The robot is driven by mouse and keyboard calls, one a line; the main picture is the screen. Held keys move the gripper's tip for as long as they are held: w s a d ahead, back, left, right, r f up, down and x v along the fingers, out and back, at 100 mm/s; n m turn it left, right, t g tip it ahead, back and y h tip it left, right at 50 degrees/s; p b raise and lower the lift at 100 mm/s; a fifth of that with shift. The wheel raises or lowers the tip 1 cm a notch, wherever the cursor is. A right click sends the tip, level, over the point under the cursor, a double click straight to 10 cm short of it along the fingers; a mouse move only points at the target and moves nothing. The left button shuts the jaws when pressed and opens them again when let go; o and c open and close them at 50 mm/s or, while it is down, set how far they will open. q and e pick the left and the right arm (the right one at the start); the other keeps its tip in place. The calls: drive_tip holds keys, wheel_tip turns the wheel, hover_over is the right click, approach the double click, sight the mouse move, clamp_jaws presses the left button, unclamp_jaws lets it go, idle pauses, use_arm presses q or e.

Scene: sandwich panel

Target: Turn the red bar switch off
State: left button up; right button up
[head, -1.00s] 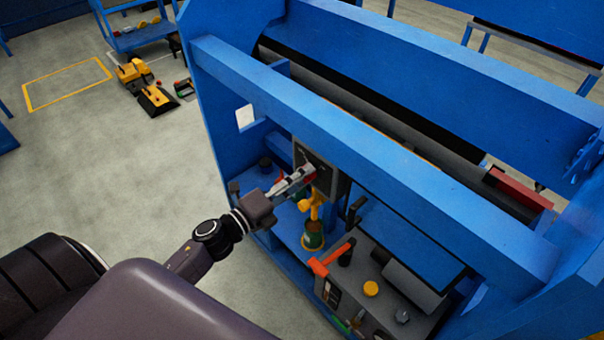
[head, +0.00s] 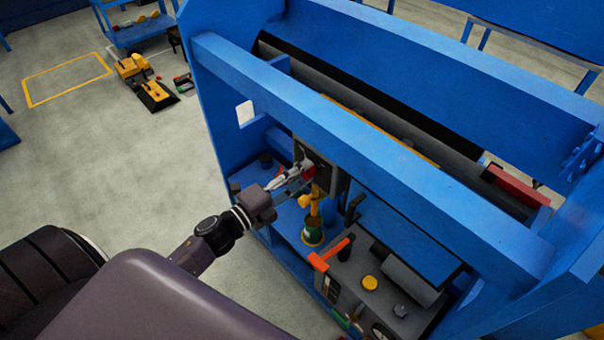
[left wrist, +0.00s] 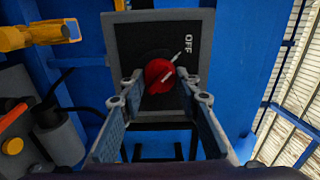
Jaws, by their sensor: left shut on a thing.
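The red bar switch (left wrist: 159,77) is a round red knob with a pale bar mark, on a dark panel plate (left wrist: 133,42) marked OFF at the upper right of the left wrist view. The bar tilts up toward the right, and a thin pale line on the plate lies near its upper end. In the head view the red switch (head: 309,171) shows at my fingertips, partly hidden. My left gripper (head: 303,171) is shut on the knob; its two fingers (left wrist: 158,85) flank it in the left wrist view. My right gripper is not in view.
An orange-red handle (head: 328,254) and a yellow button (head: 370,283) are on the lower panel. A blue beam (head: 370,155) runs above the switch.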

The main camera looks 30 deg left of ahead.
use_arm(q)
drive_tip(key=o, duration=1.2)
drive_tip(key=shift+c, duration=0.2)
drive_tip(key=shift+s, duration=0.1)
drive_tip(key=v, duration=1.2)
drive_tip(key=shift+f, duration=0.1)
